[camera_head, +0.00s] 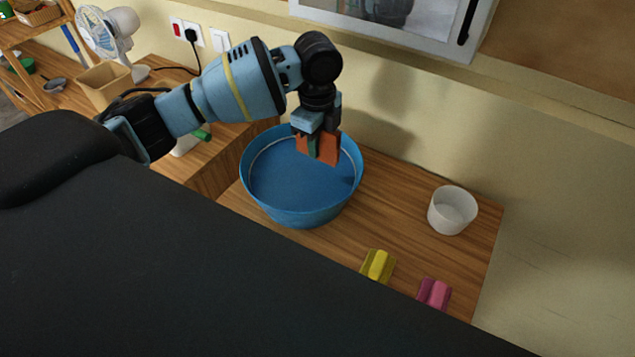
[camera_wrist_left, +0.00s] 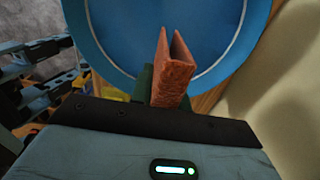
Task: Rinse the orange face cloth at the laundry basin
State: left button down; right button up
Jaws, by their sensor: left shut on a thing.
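The orange face cloth (camera_head: 326,149) is folded and hangs from my left gripper (camera_head: 318,138), which is shut on it. In the head view the cloth is above the right rear part of the blue basin (camera_head: 297,213). In the left wrist view the cloth (camera_wrist_left: 174,75) sticks out from the gripper (camera_wrist_left: 165,98), with the blue basin (camera_wrist_left: 115,25) beyond it. The basin stands on a wooden counter, and a pale line runs round its inside wall. I cannot tell whether the cloth touches anything in the basin. My right gripper is not in view.
A white cup (camera_head: 452,211) stands right of the basin. A yellow folded cloth (camera_head: 377,266) and a pink one (camera_head: 434,293) lie in front. A fan (camera_head: 107,30) and a tan bin (camera_head: 103,87) are at left. The wall is close behind the basin.

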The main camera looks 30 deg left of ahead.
pick_arm(q)
jog(key=shift+r, duration=0.1)
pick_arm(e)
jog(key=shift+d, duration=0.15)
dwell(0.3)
pick_arm(q)
jog(key=shift+r, duration=1.95)
jog(key=shift+s+d+f+n, duration=0.15)
jog(key=shift+s+n, duration=0.1)
jog(key=shift+n, duration=0.25)
jog(key=s+d+f+n, duration=0.1)
jog(key=s+n, duration=0.2)
jog(key=n, duration=0.3)
jog(key=s+d+n, duration=0.1)
jog(key=s+n, duration=0.2)
jog(key=n, duration=0.3)
jog(key=s+d+f+n, duration=0.1)
jog(key=s+n, duration=0.2)
jog(key=n, duration=0.3)
jog(key=shift+s+d+f, duration=0.3)
jog(key=shift+s+d, duration=0.1)
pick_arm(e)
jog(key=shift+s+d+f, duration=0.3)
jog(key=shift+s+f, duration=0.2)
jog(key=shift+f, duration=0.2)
